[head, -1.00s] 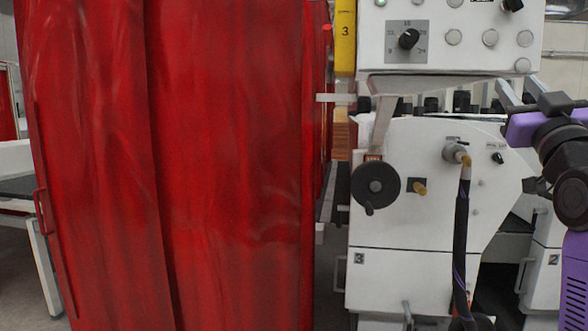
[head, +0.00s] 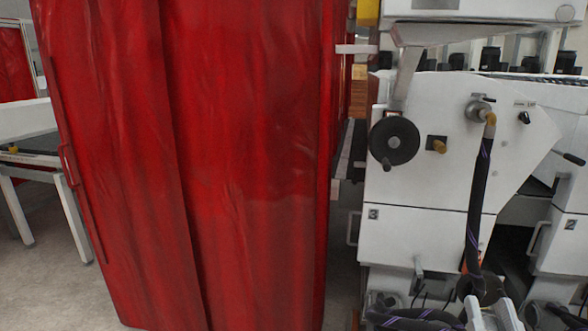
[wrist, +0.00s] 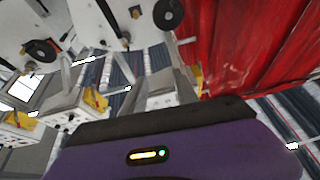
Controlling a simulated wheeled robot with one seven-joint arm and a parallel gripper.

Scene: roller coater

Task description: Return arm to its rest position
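A large red curtain panel (head: 250,160) stands close at centre-left. Right of it is the white machine (head: 425,235) with a black handwheel (head: 394,141) and dark hose (head: 477,200). A white-legged table (head: 38,140) is at left. Bare floor (head: 50,285) shows at lower left.

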